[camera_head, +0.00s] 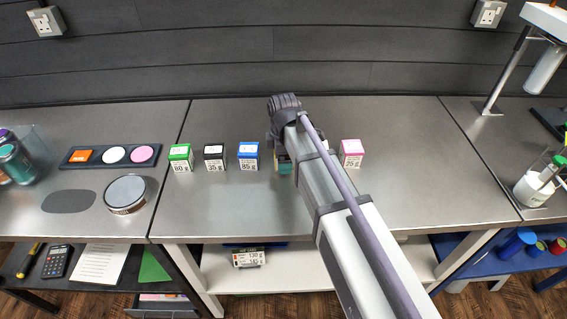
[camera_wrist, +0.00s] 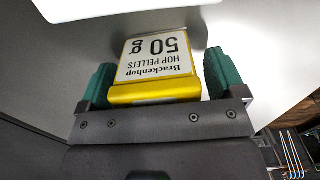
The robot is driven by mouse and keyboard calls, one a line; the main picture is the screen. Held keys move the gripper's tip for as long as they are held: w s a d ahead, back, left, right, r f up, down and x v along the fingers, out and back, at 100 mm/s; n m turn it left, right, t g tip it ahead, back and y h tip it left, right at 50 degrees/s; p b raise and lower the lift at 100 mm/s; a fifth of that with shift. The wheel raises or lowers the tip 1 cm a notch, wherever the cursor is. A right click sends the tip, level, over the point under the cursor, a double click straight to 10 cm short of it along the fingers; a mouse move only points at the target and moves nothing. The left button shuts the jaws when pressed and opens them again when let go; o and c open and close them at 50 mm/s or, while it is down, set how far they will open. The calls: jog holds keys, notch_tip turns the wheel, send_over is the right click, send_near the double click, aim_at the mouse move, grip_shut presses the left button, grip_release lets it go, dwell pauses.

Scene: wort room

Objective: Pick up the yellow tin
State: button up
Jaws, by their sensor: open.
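The yellow tin (camera_wrist: 158,91) fills the middle of the wrist view, its white label reading "Brackenhop hop pellets 50 g" upside down. My gripper (camera_wrist: 160,78) is open, with one green finger on each side of the tin. A narrow gap shows at the right; contact at the left is hard to judge. In the camera_head view my arm hides nearly all of the tin. A green finger of my gripper (camera_head: 285,167) shows beside the arm, between the blue tin (camera_head: 249,157) and the pink tin (camera_head: 352,154).
The black tin (camera_head: 214,158) and green tin (camera_head: 181,158) stand farther left in the row. A dark tray (camera_head: 110,163) with coloured discs and a round metal container (camera_head: 126,195) are on the left bench. The steel top (camera_head: 400,130) right of the pink tin is clear.

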jog(key=shift+r, duration=0.15)
jog(key=c, duration=1.1)
jog(key=shift+o, duration=0.2)
jog(key=shift+r, duration=0.1)
